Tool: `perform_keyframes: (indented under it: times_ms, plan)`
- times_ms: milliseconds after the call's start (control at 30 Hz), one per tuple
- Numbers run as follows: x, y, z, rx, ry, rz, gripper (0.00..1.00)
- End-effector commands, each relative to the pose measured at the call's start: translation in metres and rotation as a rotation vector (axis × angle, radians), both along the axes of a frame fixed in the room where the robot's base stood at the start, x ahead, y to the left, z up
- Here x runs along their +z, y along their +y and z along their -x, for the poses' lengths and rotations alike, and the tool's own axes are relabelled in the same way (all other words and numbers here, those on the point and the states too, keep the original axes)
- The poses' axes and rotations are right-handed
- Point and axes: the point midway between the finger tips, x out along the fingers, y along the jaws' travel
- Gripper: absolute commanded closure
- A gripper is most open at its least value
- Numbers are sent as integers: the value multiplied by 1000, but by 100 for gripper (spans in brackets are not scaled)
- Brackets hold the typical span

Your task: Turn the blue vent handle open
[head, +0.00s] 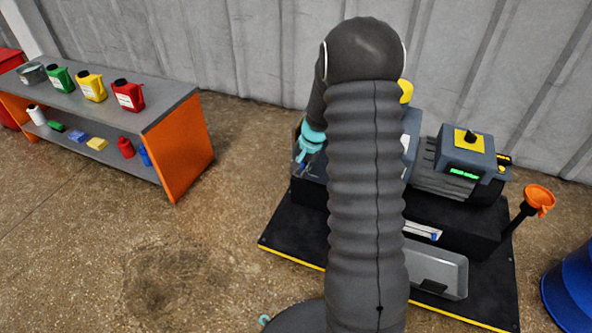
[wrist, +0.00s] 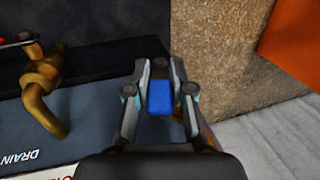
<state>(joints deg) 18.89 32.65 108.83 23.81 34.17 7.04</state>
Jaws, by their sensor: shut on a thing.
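The blue vent handle (wrist: 160,97) shows in the wrist view between the two fingers of my gripper (wrist: 160,88). The fingers stand on either side of it and are shut on it. How far the handle is turned cannot be told, as the fingers and wrist cover much of it. In the head view my gripper (head: 305,162) is small, at the left side of the furnace machine (head: 464,150), and my arm hides the middle of the machine.
A brass drain valve (wrist: 42,88) with a red handle sits left of my gripper, beside a DRAIN label (wrist: 20,158). A shelf bench (head: 180,105) with coloured bottles stands at left. Floor between bench and machine is clear.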

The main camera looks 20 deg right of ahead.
Motion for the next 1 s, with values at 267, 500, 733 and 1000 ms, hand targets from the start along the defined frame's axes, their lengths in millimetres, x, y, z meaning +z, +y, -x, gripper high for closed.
perform_keyframes:
  times_ms: [267, 500, 733, 1000]
  plan:
    - [6, 1, 0, 2, 43, 33, 100]
    - [7, 4, -2, 5, 118, 106, 100]
    - [3, 6, -5, 2, 183, 174, 100]
    - [0, 5, -5, 1, 195, 191, 100]
